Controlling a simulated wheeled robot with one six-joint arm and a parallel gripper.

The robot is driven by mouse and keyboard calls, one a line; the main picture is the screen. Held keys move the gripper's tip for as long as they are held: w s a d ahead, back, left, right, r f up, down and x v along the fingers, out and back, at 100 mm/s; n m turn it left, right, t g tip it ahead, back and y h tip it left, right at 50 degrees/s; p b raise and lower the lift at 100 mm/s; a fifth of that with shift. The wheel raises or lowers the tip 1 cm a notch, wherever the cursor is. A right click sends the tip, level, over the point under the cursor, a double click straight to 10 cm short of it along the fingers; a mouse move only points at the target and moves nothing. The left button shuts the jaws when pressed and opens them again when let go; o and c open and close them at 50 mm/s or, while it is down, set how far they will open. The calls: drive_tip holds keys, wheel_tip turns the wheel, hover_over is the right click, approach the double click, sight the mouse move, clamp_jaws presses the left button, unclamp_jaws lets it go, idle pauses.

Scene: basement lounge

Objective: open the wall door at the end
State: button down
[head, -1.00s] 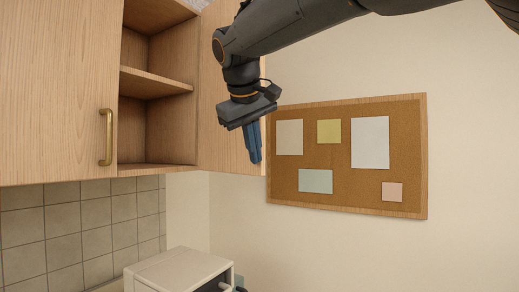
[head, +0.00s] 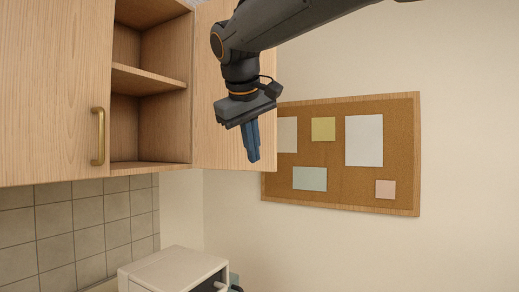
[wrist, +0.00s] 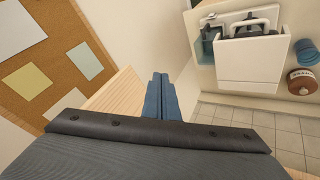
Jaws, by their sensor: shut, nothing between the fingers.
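The end door (head: 210,95) of the wall cabinet (head: 150,125) stands swung wide open at the right of the shelves in the head view; no handle shows on its visible face. The open shelves are bare where I see them. My gripper (head: 253,160) points down with its blue fingers shut and empty, in front of the door's free edge in the head view. In the wrist view the fingers (wrist: 162,85) are together, with the pale wood of the door (wrist: 118,92) just to their left. I cannot tell whether they touch it.
A closed cabinet door (head: 50,90) with a brass handle (head: 98,136) is at the left. A cork board (head: 345,195) hangs on the wall behind my gripper. A white appliance (head: 170,270) stands below, and a brown jar (wrist: 302,82) and a blue cup (wrist: 306,52) are near it.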

drive_tip(key=d+b+v, duration=0.2)
drive_tip(key=v, duration=0.8)
drive_tip(key=w+f+m+g+y+b, duration=0.2)
drive_tip(key=w+f+m+g+y, duration=0.3)
drive_tip(key=f+y, duration=0.5)
drive_tip(key=w+d+r+m+t+y+b, duration=0.1)
drive_tip(key=w+d+r+m+t+y, duration=0.15)
drive_tip(key=w+d+m+t, duration=0.45)
drive_tip(key=w+d+r+m+t+y, duration=0.2)
drive_tip(key=w+d+r+m+t, duration=0.15)
drive_tip(key=d, duration=0.65)
drive_tip(key=p+x, duration=0.5)
drive_tip(key=x, duration=0.5)
drive_tip(key=shift+g, duration=0.45)
drive_tip(key=shift+s+a+f+p, duration=0.1)
drive_tip(key=shift+s+a+p, duration=0.15)
drive_tip(key=shift+s, duration=0.45)
drive_tip(key=shift+s+a+p, duration=0.25)
drive_tip(key=shift+s, duration=0.45)
drive_tip(key=shift+s+a+f+p, duration=0.1)
drive_tip(key=shift+s+a+p, duration=0.2)
drive_tip(key=shift+s, duration=0.4)
